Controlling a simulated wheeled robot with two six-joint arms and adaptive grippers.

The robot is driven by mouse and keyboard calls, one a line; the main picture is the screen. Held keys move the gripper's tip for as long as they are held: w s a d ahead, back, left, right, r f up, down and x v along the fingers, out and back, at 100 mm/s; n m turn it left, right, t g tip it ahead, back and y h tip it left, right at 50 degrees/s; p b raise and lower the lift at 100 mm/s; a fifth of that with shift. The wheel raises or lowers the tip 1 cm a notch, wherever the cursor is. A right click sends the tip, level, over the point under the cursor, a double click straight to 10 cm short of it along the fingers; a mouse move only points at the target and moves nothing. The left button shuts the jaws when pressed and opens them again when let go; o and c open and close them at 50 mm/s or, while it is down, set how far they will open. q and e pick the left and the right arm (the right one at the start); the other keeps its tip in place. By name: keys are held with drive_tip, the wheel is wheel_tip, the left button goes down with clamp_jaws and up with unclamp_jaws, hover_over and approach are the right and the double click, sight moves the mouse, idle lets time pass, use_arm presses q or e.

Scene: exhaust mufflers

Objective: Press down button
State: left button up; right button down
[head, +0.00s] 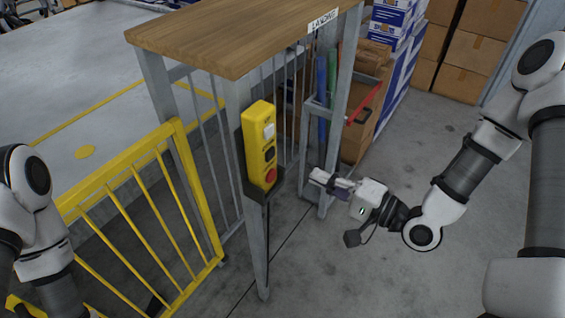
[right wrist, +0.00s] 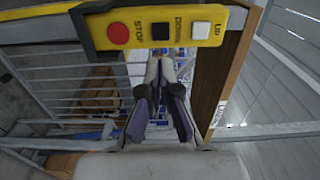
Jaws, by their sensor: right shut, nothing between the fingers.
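A yellow control box (head: 259,150) is fixed to a grey post under the wooden top. Its white button (head: 268,131) is uppermost, the black one (head: 269,154) is in the middle and the red one (head: 270,175) is lowest. In the right wrist view the box (right wrist: 180,28) shows its labels: red STOP (right wrist: 118,34), black DOWN (right wrist: 160,31) and white UP (right wrist: 200,30). My right gripper (head: 316,176) is shut and empty, to the right of the box and apart from it. Its fingers (right wrist: 160,66) appear below the DOWN button in the wrist view. My left gripper is out of view.
A yellow barred gate (head: 130,200) stands left of the post. The wooden top (head: 235,35) overhangs the box. A grey frame with a red handle (head: 363,103) and stacked cartons stand behind my right gripper. Floor (head: 350,270) in front is clear.

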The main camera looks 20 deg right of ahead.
sight(272, 155)
drive_tip(key=p+x, duration=0.2)
drive_tip(key=x, duration=0.7)
drive_tip(key=shift+a+r, duration=0.15)
drive_tip(key=shift+a, duration=0.05)
drive_tip(key=shift+w+a, duration=0.1)
drive_tip(key=shift+w, duration=0.1)
